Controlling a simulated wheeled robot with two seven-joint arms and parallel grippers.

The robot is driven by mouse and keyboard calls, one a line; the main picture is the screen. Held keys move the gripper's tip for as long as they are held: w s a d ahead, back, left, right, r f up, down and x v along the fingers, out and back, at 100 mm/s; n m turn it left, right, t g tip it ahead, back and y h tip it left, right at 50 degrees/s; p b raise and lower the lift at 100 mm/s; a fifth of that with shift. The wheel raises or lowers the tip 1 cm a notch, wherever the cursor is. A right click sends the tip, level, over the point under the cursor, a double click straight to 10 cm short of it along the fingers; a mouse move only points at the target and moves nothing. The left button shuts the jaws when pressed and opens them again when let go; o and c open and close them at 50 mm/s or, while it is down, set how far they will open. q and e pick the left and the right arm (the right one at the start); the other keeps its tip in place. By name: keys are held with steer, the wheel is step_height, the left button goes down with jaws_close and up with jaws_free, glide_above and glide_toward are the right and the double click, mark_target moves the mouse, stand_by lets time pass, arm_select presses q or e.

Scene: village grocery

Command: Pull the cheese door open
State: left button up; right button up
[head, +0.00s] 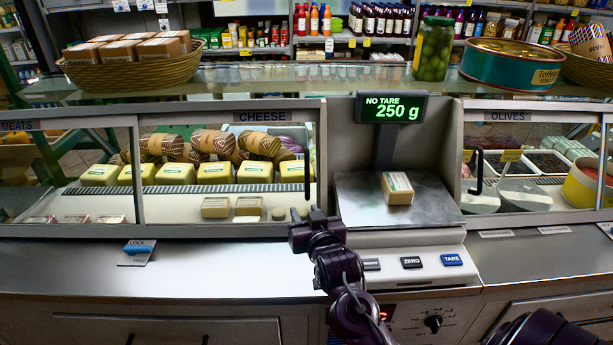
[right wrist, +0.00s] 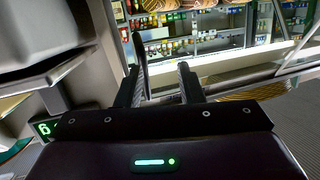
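The cheese door (head: 225,229) is a framed glass pane in the middle of the counter, under the CHEESE label (head: 262,117). It looks closed, with cheeses and wrapped rolls behind it. My right gripper (head: 312,220) is at the door's lower right corner in the head view. In the right wrist view the gripper (right wrist: 162,82) has its two fingers apart. A dark upright bar (right wrist: 140,60), likely the door handle, stands close to the left finger, between the fingers. I cannot tell whether they touch. My left gripper is not in view.
A scale (head: 391,108) reading 250 g stands right of the door, with a wrapped block (head: 397,188) on its pan. The olives door (head: 533,215) with its black handle (head: 478,172) is further right. A blue-topped tag (head: 138,252) lies on the otherwise clear left worktop (head: 220,270).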

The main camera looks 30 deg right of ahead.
mark_target(308, 178)
steer(key=w+d+r, duration=0.1)
steer(key=w+d, duration=0.1)
steer(key=w, duration=0.1)
steer(key=w+d+r+m+t+h+p, duration=0.1)
steer(key=w+d, duration=0.1)
steer(key=w+d+r+h, duration=0.1)
steer(key=w+d, duration=0.1)
steer(key=w, duration=0.1)
steer(key=shift+w+r+p, duration=0.15)
steer(key=shift+w+p, duration=0.15)
jaws_close()
